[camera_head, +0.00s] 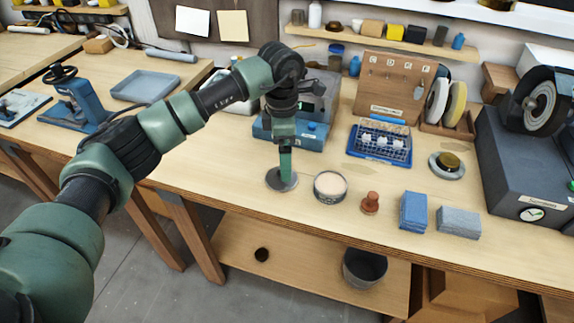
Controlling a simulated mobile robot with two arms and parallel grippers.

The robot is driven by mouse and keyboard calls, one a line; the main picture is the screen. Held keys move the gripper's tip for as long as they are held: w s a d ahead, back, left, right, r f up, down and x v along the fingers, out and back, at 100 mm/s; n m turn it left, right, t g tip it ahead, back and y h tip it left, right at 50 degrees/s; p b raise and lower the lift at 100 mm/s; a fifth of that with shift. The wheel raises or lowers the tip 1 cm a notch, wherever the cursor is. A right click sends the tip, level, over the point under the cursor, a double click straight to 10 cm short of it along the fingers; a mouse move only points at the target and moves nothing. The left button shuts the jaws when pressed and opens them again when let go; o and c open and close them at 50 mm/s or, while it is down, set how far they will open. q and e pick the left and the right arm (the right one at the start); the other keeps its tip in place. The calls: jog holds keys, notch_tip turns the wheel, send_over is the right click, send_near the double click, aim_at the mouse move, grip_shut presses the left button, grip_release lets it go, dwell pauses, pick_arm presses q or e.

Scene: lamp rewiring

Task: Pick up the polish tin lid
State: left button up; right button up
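The polish tin lid (273,183) appears as a flat, round grey disc lying on the workbench. The open polish tin (330,187), with pale contents, stands just to its right. My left gripper (286,178) points straight down, with its tip over or at the lid and covering part of it. Its fingers overlap in this view, so I cannot tell whether they are open, shut or touching the lid. My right gripper is not in view.
Right of the tin are a small brown knob-like piece (370,202), a blue block (413,211) and a grey-blue block (459,222). A blue rack (380,142) and a blue-based machine (300,137) stand behind. The bench left of the lid is clear.

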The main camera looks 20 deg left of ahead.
pick_arm(q)
jog(key=shift+w+a, duration=0.35)
jog(key=shift+a, duration=0.05)
jog(key=shift+f, duration=0.25)
jog(key=shift+s+f+p, duration=0.3)
jog(key=shift+f+p, duration=0.2)
jog(key=shift+f, duration=0.1)
jog(key=shift+s+f+p, duration=0.3)
jog(key=shift+f+p, duration=0.15)
jog(key=shift+f, duration=0.1)
jog(key=f, duration=0.1)
jog(key=f+p, duration=0.1)
jog(key=f, duration=0.1)
jog(key=shift+w, duration=0.2)
jog(key=shift+w+f, duration=0.1)
jog(key=shift+f, duration=0.5)
jog(key=c, duration=1.3)
jog(key=shift+c, duration=0.9)
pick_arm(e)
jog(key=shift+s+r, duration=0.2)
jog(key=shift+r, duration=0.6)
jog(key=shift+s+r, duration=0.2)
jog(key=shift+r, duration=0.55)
